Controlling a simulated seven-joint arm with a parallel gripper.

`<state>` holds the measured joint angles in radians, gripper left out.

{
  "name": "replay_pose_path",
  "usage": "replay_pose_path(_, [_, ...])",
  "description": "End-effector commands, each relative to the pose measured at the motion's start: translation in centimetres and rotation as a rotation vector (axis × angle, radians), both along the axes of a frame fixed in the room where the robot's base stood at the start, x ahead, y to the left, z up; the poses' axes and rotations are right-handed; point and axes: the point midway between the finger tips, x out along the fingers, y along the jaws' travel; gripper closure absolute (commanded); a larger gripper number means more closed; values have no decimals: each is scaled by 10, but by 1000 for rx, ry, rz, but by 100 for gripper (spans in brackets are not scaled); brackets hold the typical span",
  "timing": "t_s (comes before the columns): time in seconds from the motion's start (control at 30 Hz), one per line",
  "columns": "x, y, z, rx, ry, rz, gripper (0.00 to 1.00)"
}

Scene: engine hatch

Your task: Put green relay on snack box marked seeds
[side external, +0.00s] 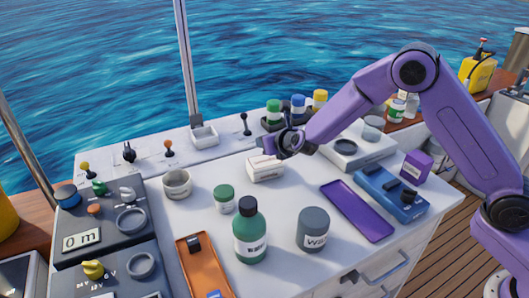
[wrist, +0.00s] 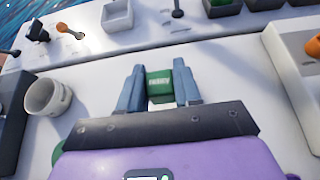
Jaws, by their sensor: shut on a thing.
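My gripper (side external: 289,144) hangs above the white worktop, just behind and above a small white box (side external: 265,169). In the wrist view my gripper's two grey-blue fingers (wrist: 159,98) are shut on the green relay (wrist: 159,82), a small green block with pale lettering. The relay does not show clearly in the side view. A small purple box (side external: 415,167) stands upright at the right of the worktop. I cannot read the marking on the white box or the purple box, so I cannot tell which is marked seeds.
A green bottle (side external: 249,235), grey jar (side external: 313,229), green-lidded jar (side external: 224,199) and white cup (side external: 176,184) stand in front and left. A purple tray (side external: 356,210) and blue device (side external: 390,193) lie right. Colored-lid jars (side external: 298,106) stand behind my gripper.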

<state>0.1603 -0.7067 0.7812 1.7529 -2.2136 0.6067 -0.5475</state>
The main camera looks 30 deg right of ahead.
Motion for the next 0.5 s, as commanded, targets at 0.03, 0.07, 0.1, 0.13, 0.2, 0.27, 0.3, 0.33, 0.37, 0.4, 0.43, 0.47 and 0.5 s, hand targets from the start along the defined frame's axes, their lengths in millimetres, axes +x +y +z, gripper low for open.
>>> replay_pose_path(0.03, [4, 1, -5, 0, 0, 0, 100])
replay_pose_path(0.07, [5, 2, -6, 0, 0, 0, 100])
replay_pose_path(0.1, [7, 2, -9, 0, 0, 0, 100])
replay_pose_path(0.13, [8, 2, -9, 0, 0, 0, 100])
replay_pose_path(0.2, [10, 3, -12, 0, -1, 0, 100])
replay_pose_path(0.27, [13, 4, -17, -1, 1, 0, 100])
replay_pose_path(0.3, [14, 4, -22, -1, 2, 0, 100])
replay_pose_path(0.33, [14, 4, -27, -1, 3, 0, 100])
replay_pose_path(0.37, [14, 4, -31, -2, 3, 0, 100])
replay_pose_path(0.4, [14, 4, -36, -1, 3, 0, 100])
replay_pose_path(0.43, [14, 4, -40, -1, 3, 0, 100])
replay_pose_path(0.47, [14, 4, -42, -1, 2, 0, 100])
replay_pose_path(0.5, [14, 4, -45, 0, 1, 0, 100])
